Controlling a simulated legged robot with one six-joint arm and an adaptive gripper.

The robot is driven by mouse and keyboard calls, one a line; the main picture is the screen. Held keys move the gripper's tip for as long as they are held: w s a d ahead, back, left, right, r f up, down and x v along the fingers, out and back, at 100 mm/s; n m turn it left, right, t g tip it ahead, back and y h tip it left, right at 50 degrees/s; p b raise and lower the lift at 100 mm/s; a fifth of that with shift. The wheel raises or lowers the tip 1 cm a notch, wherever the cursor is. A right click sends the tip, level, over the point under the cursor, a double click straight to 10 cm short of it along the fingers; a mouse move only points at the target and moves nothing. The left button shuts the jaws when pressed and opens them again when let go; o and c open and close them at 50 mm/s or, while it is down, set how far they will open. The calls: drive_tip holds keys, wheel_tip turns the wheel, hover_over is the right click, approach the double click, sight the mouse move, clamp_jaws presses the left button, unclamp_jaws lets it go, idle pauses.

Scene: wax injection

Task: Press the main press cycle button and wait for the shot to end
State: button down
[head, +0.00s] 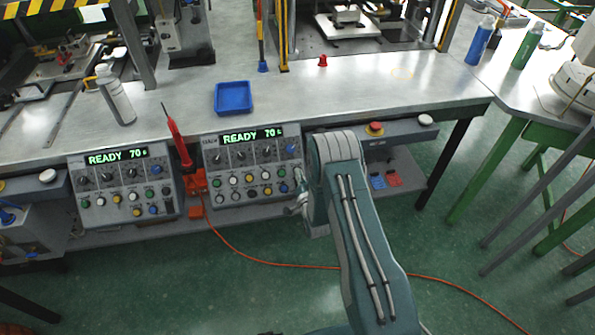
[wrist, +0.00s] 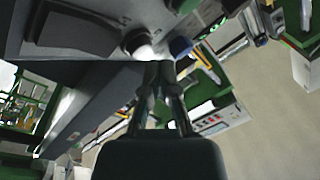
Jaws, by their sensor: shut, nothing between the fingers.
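Two grey control panels hang at the bench front in the head view, the left panel (head: 125,184) and the right panel (head: 252,164). Both green displays read READY 70 s. Each panel has rows of knobs and coloured buttons; labels are too small to tell which is the main press cycle button. My gripper is mostly hidden behind my arm, by the right panel's right end. In the wrist view my gripper (wrist: 160,68) is shut and empty, its tips just below a round dark button with a bright face (wrist: 142,45); I cannot tell whether they touch.
A red mushroom button (head: 375,128) and a white round button (head: 425,120) sit on the bench edge right of my arm. A blue tray (head: 233,97) and a white bottle (head: 116,98) stand on the bench. An orange cable (head: 260,261) crosses the green floor.

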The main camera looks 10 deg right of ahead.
drive_tip(key=shift+w+f, duration=0.2)
drive_tip(key=shift+w, duration=0.1)
